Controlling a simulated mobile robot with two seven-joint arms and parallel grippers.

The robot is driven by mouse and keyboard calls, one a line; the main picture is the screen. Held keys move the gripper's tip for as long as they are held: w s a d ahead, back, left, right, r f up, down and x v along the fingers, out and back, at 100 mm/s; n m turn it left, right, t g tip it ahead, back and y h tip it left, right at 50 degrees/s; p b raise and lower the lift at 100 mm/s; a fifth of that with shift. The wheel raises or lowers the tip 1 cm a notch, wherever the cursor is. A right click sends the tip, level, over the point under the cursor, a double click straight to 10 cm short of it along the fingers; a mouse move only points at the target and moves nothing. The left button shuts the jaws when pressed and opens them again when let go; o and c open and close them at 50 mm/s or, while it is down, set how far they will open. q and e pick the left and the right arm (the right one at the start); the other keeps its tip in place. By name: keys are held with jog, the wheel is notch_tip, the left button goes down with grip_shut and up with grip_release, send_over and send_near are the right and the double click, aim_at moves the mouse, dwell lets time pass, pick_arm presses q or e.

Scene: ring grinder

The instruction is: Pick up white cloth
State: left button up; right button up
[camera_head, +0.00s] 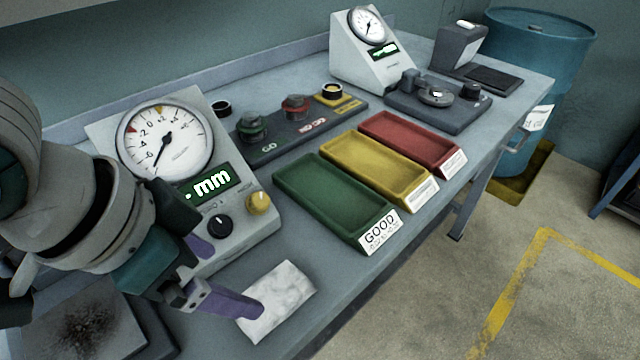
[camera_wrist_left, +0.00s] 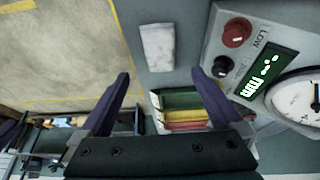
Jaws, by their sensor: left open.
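The white cloth (camera_head: 278,302) lies flat on the grey bench near its front edge, below the large dial gauge. My left gripper (camera_head: 226,272) is open and empty. In the head view its purple finger overlaps the cloth's left side; contact cannot be told. In the left wrist view the cloth (camera_wrist_left: 157,47) lies beyond the fingertips of my left gripper (camera_wrist_left: 160,84), roughly centred between them. My right gripper is not in view.
A dial gauge box (camera_head: 190,175) with knobs stands close behind the cloth. Green (camera_head: 335,204), yellow (camera_head: 381,169) and red (camera_head: 410,140) trays stand to the right. The bench front edge drops to the floor.

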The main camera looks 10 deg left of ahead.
pick_arm(q)
send_over(264, 298)
jog(key=s+a, duration=0.2)
jog(key=f, duration=0.5)
jog(key=shift+w+d+b, duration=0.15)
jog(key=shift+w+b, duration=0.05)
jog(key=shift+b, duration=0.2)
jog(key=b+x, duration=0.1)
jog(key=x, duration=0.4)
jog(key=shift+s+d, duration=0.1)
jog(key=shift+s, duration=0.05)
jog(key=c, duration=1.2)
jog(key=shift+o, duration=0.2)
jog(key=shift+r, duration=0.1)
notch_tip(264, 298, up, 20)
jog(key=p, duration=0.3)
jog(key=shift+p, duration=0.3)
